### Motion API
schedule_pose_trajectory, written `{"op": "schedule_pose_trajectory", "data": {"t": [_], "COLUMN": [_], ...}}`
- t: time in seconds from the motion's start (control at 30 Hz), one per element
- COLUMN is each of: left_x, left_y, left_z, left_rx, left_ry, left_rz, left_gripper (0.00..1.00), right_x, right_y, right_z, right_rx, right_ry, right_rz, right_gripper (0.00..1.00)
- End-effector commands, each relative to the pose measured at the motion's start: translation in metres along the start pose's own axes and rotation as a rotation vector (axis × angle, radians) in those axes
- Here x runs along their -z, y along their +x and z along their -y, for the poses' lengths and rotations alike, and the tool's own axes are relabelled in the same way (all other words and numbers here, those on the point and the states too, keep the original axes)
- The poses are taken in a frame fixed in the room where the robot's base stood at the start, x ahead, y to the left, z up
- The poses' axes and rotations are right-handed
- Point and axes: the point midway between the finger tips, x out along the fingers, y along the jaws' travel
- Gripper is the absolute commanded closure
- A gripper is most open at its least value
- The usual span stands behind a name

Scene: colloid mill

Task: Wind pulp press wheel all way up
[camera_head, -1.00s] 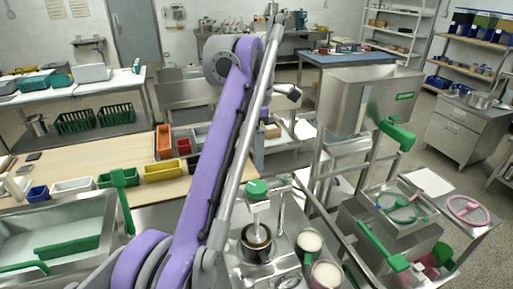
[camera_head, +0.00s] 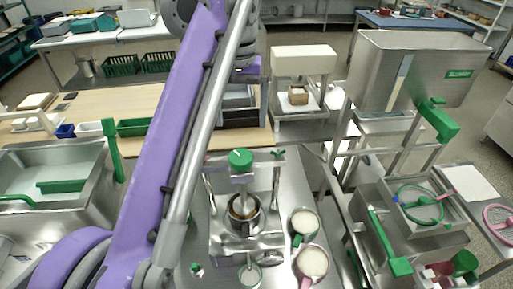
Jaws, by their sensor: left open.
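Below the spindle is a steel pot (camera_head: 243,213) with brown contents. I cannot tell for sure whether this knob or the green ring-shaped wheel (camera_head: 418,203) over a steel box on the right is the press wheel. My left arm, purple and grey, rises from the bottom left past the top edge. Its gripper is mostly hidden around the far end of the arm, apart from both wheels. My right gripper is not in view.
Two cups of pale contents (camera_head: 312,262) stand right of the press. A steel hopper machine (camera_head: 420,75) with a green lever (camera_head: 438,120) stands at the right. A steel sink (camera_head: 45,180) is at the left. A wooden table (camera_head: 70,122) lies behind.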

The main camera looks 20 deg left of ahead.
Motion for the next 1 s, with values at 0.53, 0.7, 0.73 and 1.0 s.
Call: {"op": "schedule_pose_trajectory", "data": {"t": [0.53, 0.7, 0.73, 1.0], "left_x": [-0.001, -0.001, -0.001, -0.001], "left_y": [0.082, 0.101, 0.103, 0.108], "left_z": [0.001, 0.001, 0.001, 0.001], "left_rx": [0.0, 0.0, 0.0, 0.0], "left_ry": [0.021, 0.021, 0.02, 0.02], "left_rz": [0.001, 0.0, 0.0, -0.001], "left_gripper": [0.0, 0.0, 0.0, 0.0], "right_x": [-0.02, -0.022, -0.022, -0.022], "right_y": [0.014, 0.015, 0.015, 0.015], "right_z": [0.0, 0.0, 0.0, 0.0], "right_rx": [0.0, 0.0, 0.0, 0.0], "right_ry": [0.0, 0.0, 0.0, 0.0], "right_rz": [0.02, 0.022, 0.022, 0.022], "right_gripper": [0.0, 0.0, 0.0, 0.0]}}
